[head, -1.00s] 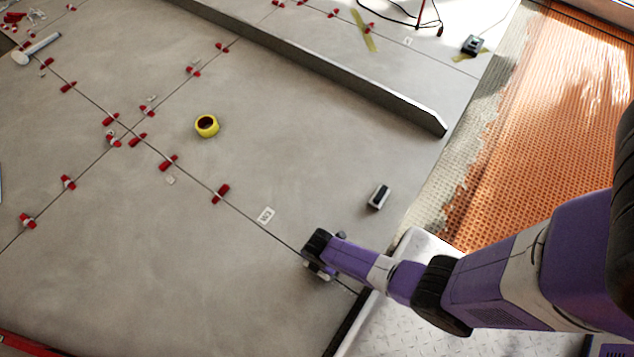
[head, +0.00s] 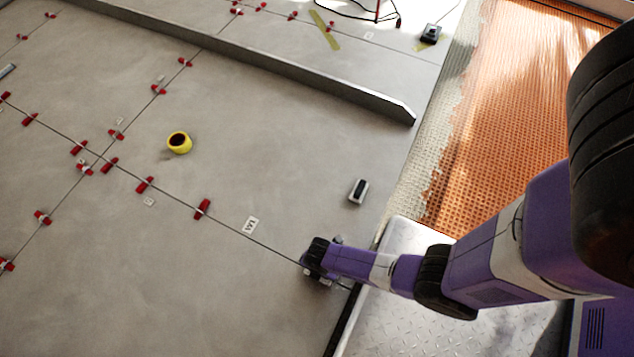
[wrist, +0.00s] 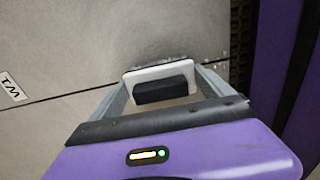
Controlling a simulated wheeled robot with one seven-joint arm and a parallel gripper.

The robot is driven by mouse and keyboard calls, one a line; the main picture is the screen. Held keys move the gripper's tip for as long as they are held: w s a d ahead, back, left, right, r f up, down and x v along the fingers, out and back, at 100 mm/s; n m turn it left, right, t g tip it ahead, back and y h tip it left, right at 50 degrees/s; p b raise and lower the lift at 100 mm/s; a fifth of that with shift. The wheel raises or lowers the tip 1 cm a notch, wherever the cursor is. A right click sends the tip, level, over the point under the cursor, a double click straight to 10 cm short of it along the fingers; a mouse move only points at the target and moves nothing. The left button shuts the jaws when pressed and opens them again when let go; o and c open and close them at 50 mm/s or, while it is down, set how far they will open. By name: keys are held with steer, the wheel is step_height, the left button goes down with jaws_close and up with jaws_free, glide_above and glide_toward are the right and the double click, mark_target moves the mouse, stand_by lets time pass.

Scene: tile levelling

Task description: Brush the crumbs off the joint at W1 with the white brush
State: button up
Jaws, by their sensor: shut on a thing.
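My gripper (wrist: 165,82) is shut on the white brush (wrist: 138,75), which has a white body and a dark block on top. The brush is low at the floor, over or beside the joint (wrist: 65,97). In the head view my gripper (head: 318,275) hides most of it. The W1 label (head: 250,225) lies beside the joint, left of my gripper; it also shows in the wrist view (wrist: 11,90). Small pale specks, perhaps crumbs (wrist: 222,64), show along the joint right of the brush. The bristles and the floor beneath them are hidden.
A white and black block (head: 358,191) lies on the tile behind my gripper. A yellow tape roll (head: 179,142) and several red clips (head: 203,209) are further left. A long grey bar (head: 290,75) crosses the back. Orange matting (head: 500,120) lies beyond the tile edge.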

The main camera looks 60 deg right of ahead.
steer(key=shift+s+p, duration=0.3)
steer(key=shift+s, duration=1)
steer(key=shift+s+p, duration=0.35)
steer(key=shift+s, duration=0.75)
steer(key=shift+s, duration=0.1)
